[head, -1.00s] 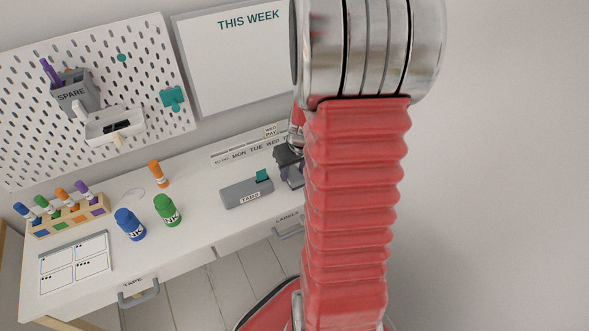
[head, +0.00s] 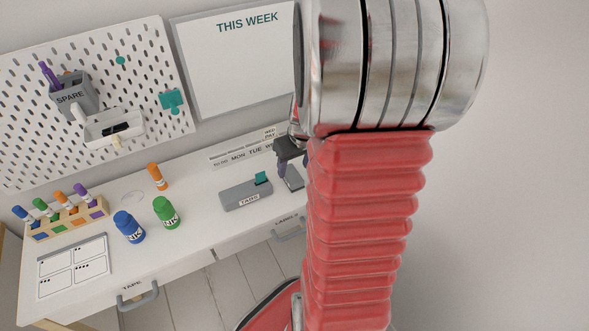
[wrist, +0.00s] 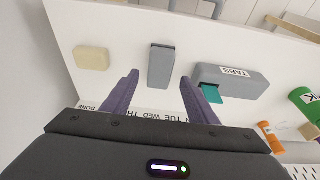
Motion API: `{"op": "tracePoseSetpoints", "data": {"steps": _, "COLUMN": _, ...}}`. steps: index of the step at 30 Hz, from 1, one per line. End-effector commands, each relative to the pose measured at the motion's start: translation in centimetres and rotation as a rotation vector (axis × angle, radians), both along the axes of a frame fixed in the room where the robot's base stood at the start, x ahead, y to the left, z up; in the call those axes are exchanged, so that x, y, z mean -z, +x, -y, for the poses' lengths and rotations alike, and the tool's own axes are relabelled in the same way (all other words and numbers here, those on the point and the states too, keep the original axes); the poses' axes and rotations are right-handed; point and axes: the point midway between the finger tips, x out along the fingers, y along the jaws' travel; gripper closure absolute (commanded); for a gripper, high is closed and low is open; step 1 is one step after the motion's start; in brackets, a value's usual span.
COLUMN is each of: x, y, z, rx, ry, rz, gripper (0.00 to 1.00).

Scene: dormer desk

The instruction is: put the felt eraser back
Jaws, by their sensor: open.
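A grey block (wrist: 161,66), which looks like the felt eraser, lies on the white desk. It shows in the wrist view between and beyond the fingertips of my gripper (wrist: 159,77). The two dark purple fingers are open, one on each side of it, with gaps and no grip. In the head view my gripper (head: 291,158) is partly hidden behind my red arm, and the grey block (head: 292,180) shows just below it. I cannot tell how high the fingertips are above it.
A grey TABS box (head: 246,194) with a teal tab is left of the block in the head view. A cream block (wrist: 91,58) lies on its other side. Ink bottles (head: 166,212), an orange marker (head: 156,176) and a marker rack (head: 68,218) stand further left. A pegboard (head: 140,68) holds a white holder (head: 105,130).

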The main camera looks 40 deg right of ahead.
Motion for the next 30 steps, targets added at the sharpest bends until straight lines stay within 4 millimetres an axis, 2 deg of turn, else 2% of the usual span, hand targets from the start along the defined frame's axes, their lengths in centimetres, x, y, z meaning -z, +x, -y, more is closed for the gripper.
{"op": "tracePoseSetpoints", "data": {"steps": 15, "x": -6.3, "y": -1.6, "z": -0.4, "rx": 0.0, "ry": -0.003, "rz": 0.001, "gripper": 0.47}}
{"op": "tracePoseSetpoints", "data": {"steps": 21, "x": -7.2, "y": -1.9, "z": -0.6, "rx": 0.0, "ry": -0.001, "rz": 0.0, "gripper": 0.47}}
{"op": "tracePoseSetpoints", "data": {"steps": 30, "x": -7.3, "y": -2.0, "z": -0.5, "rx": 0.0, "ry": -0.001, "rz": -0.001, "gripper": 0.47}}
